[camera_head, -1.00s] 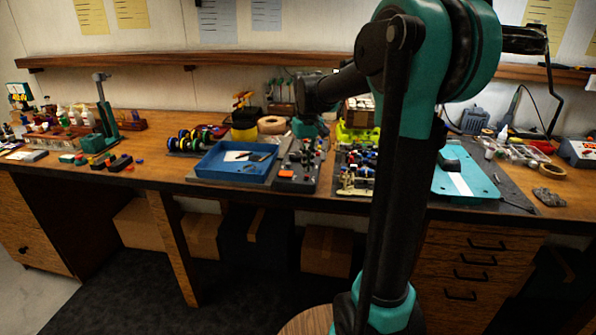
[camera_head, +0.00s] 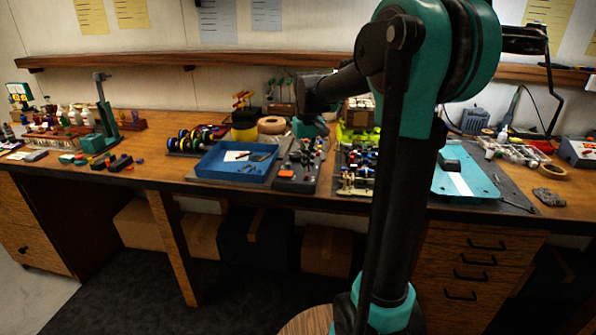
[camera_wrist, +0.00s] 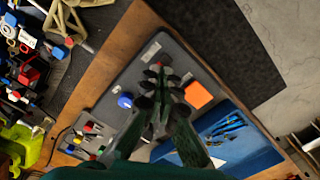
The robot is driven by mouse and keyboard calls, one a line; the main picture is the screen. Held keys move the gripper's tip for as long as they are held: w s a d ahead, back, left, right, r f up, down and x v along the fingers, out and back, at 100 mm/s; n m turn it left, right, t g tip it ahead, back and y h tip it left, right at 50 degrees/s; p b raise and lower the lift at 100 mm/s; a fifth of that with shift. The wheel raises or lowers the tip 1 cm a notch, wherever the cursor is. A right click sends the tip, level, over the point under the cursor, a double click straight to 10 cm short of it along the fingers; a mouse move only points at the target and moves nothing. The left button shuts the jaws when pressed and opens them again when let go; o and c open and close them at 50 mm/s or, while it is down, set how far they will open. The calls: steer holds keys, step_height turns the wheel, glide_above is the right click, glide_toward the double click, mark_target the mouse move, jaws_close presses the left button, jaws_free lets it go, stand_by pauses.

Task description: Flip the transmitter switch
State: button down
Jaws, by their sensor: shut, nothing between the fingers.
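The transmitter is a dark grey panel with knobs and switches on the workbench, just right of the blue tray in the head view (camera_head: 296,181). In the wrist view its grey panel (camera_wrist: 131,76) carries a blue knob (camera_wrist: 125,100), an orange square part (camera_wrist: 198,95) and several small coloured parts. My gripper (camera_wrist: 160,76) is shut and empty. Its dark fingertips lie over the middle of the panel, between the blue knob and the orange part, and cover what is beneath them. I cannot tell whether they touch a switch. In the head view the fingertips are too small to make out.
The blue tray (camera_head: 205,169) with blue-handled tools stands close to the transmitter. A crowded board of small coloured parts (camera_head: 358,168) is on its other side. Spools (camera_head: 190,141) and a yellow-black container (camera_head: 244,128) stand behind. The bench's front edge is close.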

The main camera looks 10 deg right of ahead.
mark_target(307, 176)
steer(key=shift+f, duration=1)
stand_by(0.7)
steer(key=shift+r, duration=3.5)
steer(key=shift+s, duration=0.1)
